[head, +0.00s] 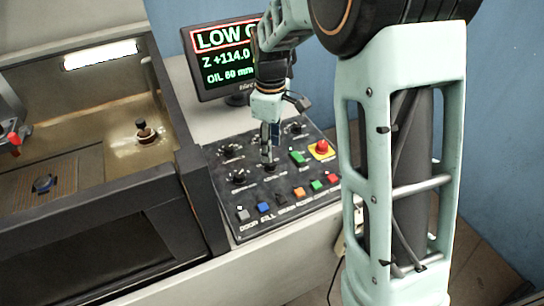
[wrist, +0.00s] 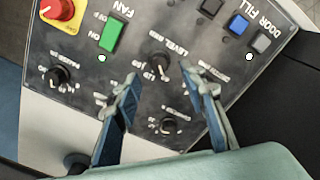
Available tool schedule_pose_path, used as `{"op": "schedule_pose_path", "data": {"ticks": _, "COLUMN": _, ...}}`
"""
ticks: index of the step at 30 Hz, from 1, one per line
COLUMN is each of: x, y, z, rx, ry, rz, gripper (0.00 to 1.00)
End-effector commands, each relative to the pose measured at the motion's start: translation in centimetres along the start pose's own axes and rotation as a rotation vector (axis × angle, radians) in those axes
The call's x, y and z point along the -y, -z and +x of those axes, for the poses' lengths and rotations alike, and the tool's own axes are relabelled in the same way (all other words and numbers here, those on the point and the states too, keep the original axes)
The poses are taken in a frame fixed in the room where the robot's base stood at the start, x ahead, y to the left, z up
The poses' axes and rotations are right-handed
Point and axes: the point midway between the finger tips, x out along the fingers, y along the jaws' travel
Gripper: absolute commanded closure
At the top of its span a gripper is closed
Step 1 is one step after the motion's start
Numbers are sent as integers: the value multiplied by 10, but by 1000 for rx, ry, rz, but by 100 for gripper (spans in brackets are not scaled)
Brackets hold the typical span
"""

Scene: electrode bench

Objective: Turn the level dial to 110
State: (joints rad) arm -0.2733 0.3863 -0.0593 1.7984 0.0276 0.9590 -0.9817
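The level dial (wrist: 160,64) is a black knob on the dark control panel (wrist: 130,28), with upside-down lettering "LEVEL" and small scale numbers around it in the wrist view. I cannot read clearly where its pointer stands. My gripper (wrist: 160,73) is open, with one blue finger on each side of the dial and visible gaps between. In the head view my gripper (head: 269,154) points down at the panel over the dial (head: 269,167), which it partly hides.
Other black knobs stand close by, one (wrist: 168,126) between the fingers nearer the wrist and one (wrist: 56,76) to the left. A green fan button (wrist: 113,37), a red emergency knob (wrist: 58,9) and several coloured buttons are on the panel. An oil tank (head: 95,110) lies left.

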Motion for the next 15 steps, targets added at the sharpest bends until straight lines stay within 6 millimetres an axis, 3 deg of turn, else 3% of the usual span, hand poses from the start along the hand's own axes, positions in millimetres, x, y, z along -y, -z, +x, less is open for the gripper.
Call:
{"op": "schedule_pose_path", "data": {"ticks": 6, "x": 1, "y": 0, "z": 38, "rx": 2, "ry": 3, "rz": 2, "gripper": 62}}
{"op": "schedule_pose_path", "data": {"ticks": 15, "x": 0, "y": 0, "z": 56, "rx": -1, "ry": -2, "rz": 2, "gripper": 62}}
